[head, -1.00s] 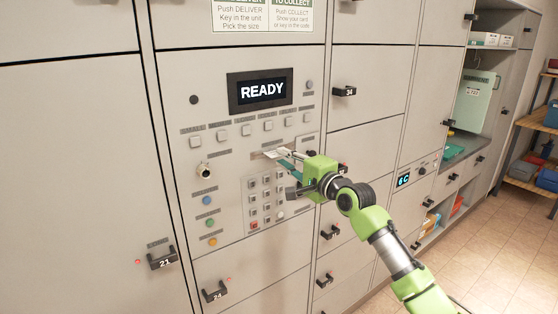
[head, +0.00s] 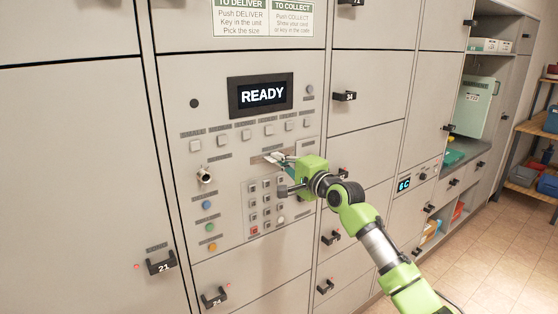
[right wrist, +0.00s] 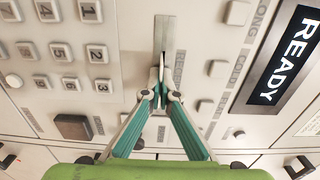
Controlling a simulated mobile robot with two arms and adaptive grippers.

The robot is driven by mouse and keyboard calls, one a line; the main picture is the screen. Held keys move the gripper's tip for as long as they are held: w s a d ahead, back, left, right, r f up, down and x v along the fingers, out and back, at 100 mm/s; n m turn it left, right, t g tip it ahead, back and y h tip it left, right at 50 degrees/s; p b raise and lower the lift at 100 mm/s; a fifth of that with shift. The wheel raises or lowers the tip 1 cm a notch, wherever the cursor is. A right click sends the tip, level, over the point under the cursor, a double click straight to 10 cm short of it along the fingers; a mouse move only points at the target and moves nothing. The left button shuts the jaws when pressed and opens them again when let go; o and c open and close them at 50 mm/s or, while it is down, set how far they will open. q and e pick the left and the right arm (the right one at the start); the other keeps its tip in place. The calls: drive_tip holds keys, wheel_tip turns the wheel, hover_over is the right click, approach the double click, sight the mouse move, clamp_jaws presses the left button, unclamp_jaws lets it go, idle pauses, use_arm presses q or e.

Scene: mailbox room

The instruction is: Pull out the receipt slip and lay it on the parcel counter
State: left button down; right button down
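The receipt slip (right wrist: 162,61) shows as a thin pale edge at the metal slot plate (right wrist: 164,34) in the right wrist view. In the head view the slot area (head: 262,158) is below the READY display, partly hidden by my fingers. My right gripper (head: 274,157) is at the slot. Its teal fingers come together at the tips (right wrist: 161,76), with the slip's edge between them. Most of the slip is hidden. The parcel counter (head: 468,144) seems to be the grey ledge in the alcove at the right. My left gripper is not in view.
The panel holds a READY display (head: 261,94), a keypad (head: 265,203), several buttons and a protruding metal knob (head: 204,175). Locker handles (head: 161,263) stick out around it. A pale green box-like device (head: 476,107) and a teal item (head: 453,158) occupy the alcove.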

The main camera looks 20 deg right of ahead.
drive_tip(key=p+v, duration=0.5)
drive_tip(key=v, duration=0.4)
idle(0.8)
idle(0.4)
